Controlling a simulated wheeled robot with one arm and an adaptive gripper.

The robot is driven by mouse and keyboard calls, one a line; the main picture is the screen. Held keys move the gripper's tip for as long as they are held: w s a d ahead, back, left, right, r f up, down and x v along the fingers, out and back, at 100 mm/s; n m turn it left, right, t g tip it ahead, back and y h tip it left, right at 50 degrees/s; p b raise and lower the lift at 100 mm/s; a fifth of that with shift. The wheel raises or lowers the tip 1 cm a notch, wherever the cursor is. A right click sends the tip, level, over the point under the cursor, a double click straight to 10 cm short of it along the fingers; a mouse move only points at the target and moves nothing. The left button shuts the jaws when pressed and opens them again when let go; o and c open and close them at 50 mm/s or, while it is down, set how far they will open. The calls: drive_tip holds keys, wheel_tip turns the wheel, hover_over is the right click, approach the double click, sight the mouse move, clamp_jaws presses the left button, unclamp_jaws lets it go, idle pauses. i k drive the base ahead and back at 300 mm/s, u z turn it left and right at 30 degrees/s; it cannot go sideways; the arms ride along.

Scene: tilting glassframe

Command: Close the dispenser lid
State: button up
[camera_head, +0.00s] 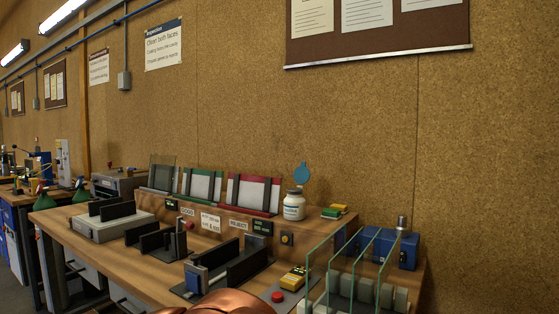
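The dispenser (294,208) is a small white bottle with a printed label. It stands upright on the raised wooden shelf at the back of the workbench, right of the red-framed panel. Its round blue lid (302,173) stands up above the bottle's top, tilted open with its flat face toward the camera. The hinge is too small to make out. My gripper is not in view. A rounded copper-coloured part at the bottom edge looks like part of my arm, and nothing touches the dispenser.
Upright glass panes (343,270) in a rack stand at the front right, with blue blocks (385,247) behind. Dark slotted fixtures (228,268) occupy the bench front. Space above the dispenser is clear.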

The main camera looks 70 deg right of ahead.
sight(302, 174)
drive_tip(key=z, duration=0.05)
drive_tip(key=i, duration=1.5)
drive_tip(key=z, duration=2.75)
